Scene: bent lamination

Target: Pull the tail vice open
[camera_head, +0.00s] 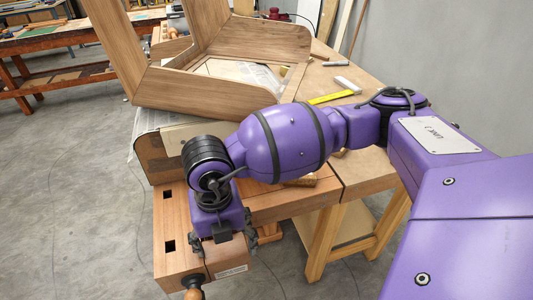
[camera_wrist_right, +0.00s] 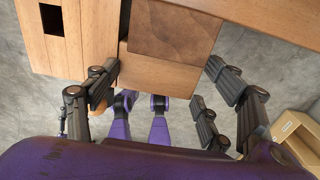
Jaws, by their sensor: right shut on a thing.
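The tail vice (camera_head: 177,240) is a pale wooden block with two dark square holes at the near left end of the bench. Its wooden handle (camera_head: 193,293) sticks out at the bottom. In the right wrist view, the tail vice (camera_wrist_right: 88,40) fills the upper left, with one square hole showing. My right gripper (camera_head: 224,243) points down at the vice's end. Its fingers straddle a wooden block of the vice in the wrist view (camera_wrist_right: 162,68), and it is shut on it. The exact finger contact is hard to see. My left gripper is not in view.
A large bent wooden piece (camera_head: 210,88) stands on the bench behind my right arm. A yellow rule (camera_head: 334,97) and a white block (camera_head: 347,84) lie on the bench top (camera_head: 365,150). Another workbench (camera_head: 55,42) stands at the far left. The floor left of the vice is clear.

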